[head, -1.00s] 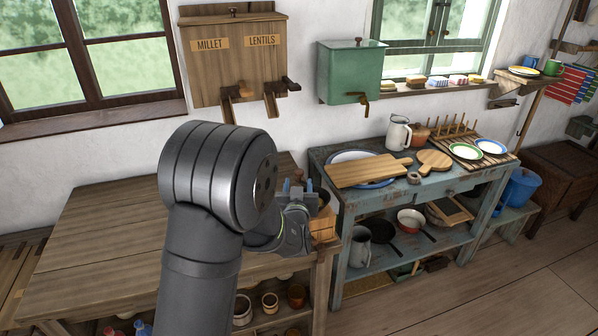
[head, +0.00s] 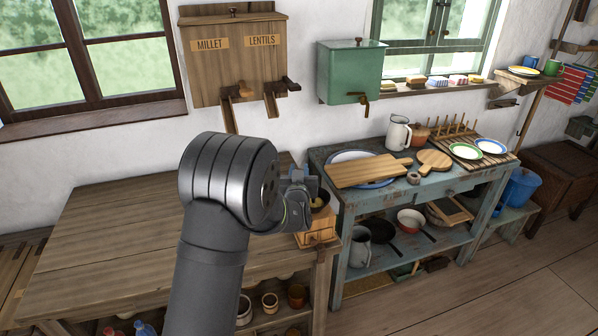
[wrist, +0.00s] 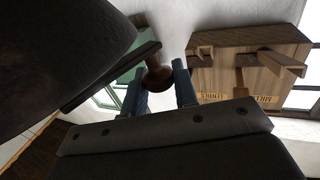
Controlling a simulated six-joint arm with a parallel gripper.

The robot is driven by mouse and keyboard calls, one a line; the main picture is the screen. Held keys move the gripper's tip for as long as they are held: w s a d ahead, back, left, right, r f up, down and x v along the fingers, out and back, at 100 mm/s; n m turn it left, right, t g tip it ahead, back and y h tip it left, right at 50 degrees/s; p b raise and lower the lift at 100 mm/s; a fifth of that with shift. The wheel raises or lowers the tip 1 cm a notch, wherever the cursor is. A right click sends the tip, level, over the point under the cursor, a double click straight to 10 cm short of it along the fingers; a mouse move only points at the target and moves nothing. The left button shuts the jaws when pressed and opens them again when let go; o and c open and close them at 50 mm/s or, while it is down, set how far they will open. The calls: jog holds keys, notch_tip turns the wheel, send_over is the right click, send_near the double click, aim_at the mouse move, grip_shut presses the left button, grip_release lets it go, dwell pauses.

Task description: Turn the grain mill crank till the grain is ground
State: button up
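The grain mill (head: 320,231) is a small wooden box at the right front corner of the wooden table. Its bowl (head: 319,202) shows something yellowish inside, partly hidden by my gripper. My gripper (head: 305,183) is over the mill's top, with much of it hidden behind my own arm. In the wrist view, the blue fingers of my gripper (wrist: 160,84) stand on either side of the crank's brown wooden knob (wrist: 157,76) and appear closed on it. The dark crank bar (wrist: 110,77) runs from the knob to the lower left. The dark mill body fills the upper left there.
The wooden table top (head: 120,225) is bare to the left. A blue worn table (head: 348,200) stands close on the right, with a cutting board (head: 365,172) and a white jug (head: 398,133). A millet and lentils box (head: 235,65) and a green box (head: 350,72) hang on the wall.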

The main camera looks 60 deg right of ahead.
grip_shut()
jog(key=shift+g, duration=0.3)
jog(key=s+d+m+g+y, duration=0.1)
jog(key=s+m+g+y, duration=0.3)
jog(key=m+g, duration=0.6)
jog(key=s+d+m+g+y, duration=0.2)
jog(key=s+m+g+y, duration=0.3)
jog(key=m+g, duration=0.5)
jog(key=shift+s+d+g+y, duration=0.2)
jog(key=shift+g+y, duration=1.2)
jog(key=shift+g, duration=0.8)
jog(key=shift+r, duration=0.1)
